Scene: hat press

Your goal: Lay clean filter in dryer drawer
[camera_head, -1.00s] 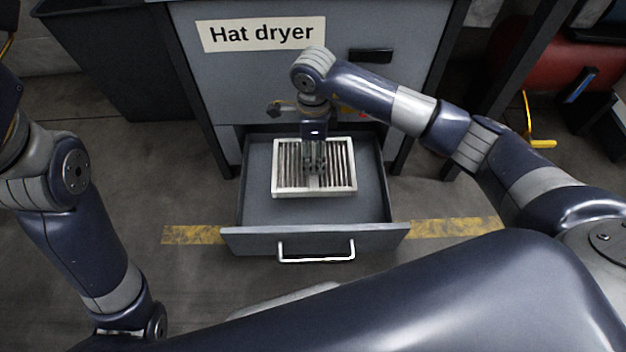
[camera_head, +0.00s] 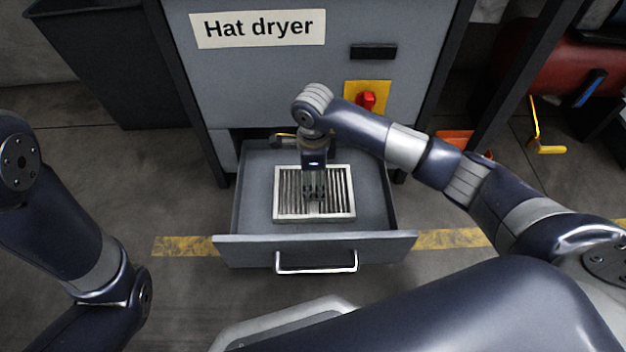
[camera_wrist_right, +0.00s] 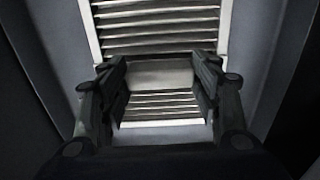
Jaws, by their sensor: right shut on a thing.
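The clean filter (camera_head: 343,206) is a pale slatted panel with a light frame. It is inside the open dryer drawer (camera_head: 247,218), with bare drawer floor around it; whether it rests on the floor or hangs just above it I cannot tell. My right gripper (camera_head: 314,196) points down over the filter's middle. In the right wrist view, my right gripper's fingers (camera_wrist_right: 160,88) are shut on the filter's central plain bar, with slats of the filter (camera_wrist_right: 160,30) beyond and below. My left arm shows at the left, but its gripper is out of view.
The drawer's front has a metal handle (camera_head: 316,268). The Hat dryer cabinet (camera_head: 260,70) stands behind, with a red knob (camera_head: 367,100) on a yellow plate. A dark bin (camera_head: 110,60) stands at left. A yellow floor stripe (camera_head: 185,246) passes beside the drawer.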

